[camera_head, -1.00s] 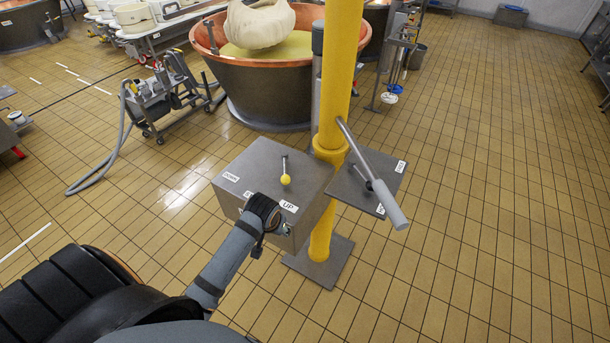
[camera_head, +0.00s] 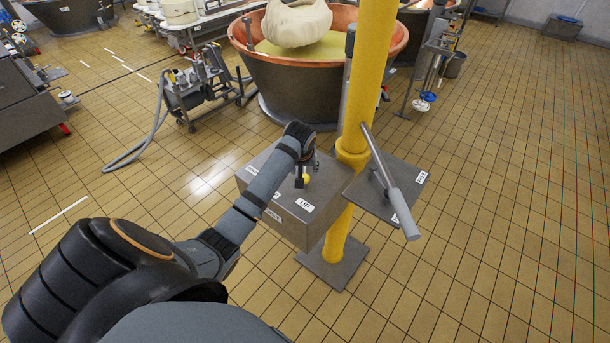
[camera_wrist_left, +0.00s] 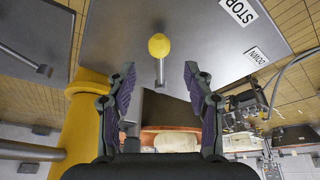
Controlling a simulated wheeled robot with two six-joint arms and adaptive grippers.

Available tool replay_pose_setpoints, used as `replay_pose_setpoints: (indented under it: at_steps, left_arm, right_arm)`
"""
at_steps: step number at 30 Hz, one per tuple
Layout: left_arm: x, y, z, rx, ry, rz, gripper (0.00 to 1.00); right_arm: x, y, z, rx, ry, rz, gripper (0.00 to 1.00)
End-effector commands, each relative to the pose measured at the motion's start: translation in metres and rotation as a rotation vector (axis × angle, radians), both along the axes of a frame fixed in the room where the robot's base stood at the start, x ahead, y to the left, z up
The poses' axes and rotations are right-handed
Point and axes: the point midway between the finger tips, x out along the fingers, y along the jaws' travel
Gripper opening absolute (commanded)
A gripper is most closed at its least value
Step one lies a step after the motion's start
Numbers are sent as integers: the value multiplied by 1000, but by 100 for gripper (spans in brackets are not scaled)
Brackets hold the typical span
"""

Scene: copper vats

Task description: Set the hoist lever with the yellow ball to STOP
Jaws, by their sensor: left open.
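The hoist lever's yellow ball (camera_head: 306,178) shows just below my left gripper (camera_head: 308,165) on top of a grey control box (camera_head: 325,183). In the left wrist view the yellow ball (camera_wrist_left: 159,46) and its thin rod stand out in front of my open left gripper (camera_wrist_left: 159,68), about centred between the fingertips, with no contact to be seen. The ball end points toward the UP label (camera_head: 305,205). The STOP label (camera_wrist_left: 240,10) and DOWN label (camera_wrist_left: 257,56) lie to the right in the wrist view. My arm hides part of the box in the head view.
A yellow post (camera_head: 368,80) stands right beside the box. A second lever with a long grey handle (camera_head: 404,212) sits on a labelled plate (camera_head: 410,187) to the right. A copper vat (camera_head: 290,85) is behind. The tiled floor at right is open.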

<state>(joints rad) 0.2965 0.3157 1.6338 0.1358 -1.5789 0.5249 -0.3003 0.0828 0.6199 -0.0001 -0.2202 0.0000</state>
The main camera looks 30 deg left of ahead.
Motion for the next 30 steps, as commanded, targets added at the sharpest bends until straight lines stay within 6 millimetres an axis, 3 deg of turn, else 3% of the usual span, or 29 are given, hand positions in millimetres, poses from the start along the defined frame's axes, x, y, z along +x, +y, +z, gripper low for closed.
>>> replay_pose_setpoints:
  at_steps: [6, 10, 22, 30]
  left_arm:
    - [16, 8, -42, -2, 5, 0, 52]
    - [22, 11, -59, -1, 2, 0, 52]
    - [26, 13, -70, 0, 0, -1, 52]
    - [26, 13, -70, 0, 0, -1, 16]
  right_arm:
    - [0, 0, 14, 0, 0, 0, 40]
    - [0, 0, 18, 1, 0, 0, 40]
    - [0, 4, 18, 5, -1, -1, 40]
    - [0, 5, 18, 6, -1, -2, 40]
